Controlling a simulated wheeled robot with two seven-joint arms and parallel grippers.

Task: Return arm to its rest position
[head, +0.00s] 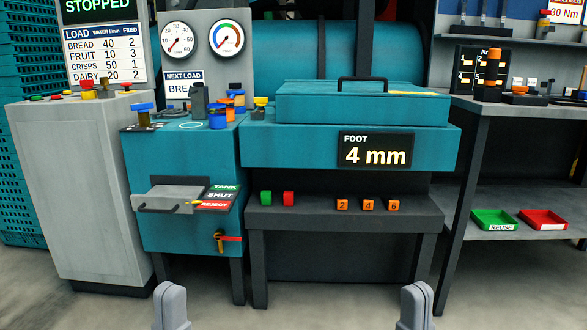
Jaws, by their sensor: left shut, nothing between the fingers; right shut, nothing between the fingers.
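My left gripper (171,303) shows at the bottom edge, left of centre. It points up, its grey fingers are together, and nothing is between them. My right gripper (415,303) shows at the bottom edge, right of centre, also shut and empty. Both are apart from the teal machine (290,152) in front of me. Most of both arms is out of view below the frame.
A dark shelf (350,219) with green, red and orange numbered blocks juts out under the "4 mm" display (375,150). A workbench (520,107) stands at right. The floor between my grippers is clear.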

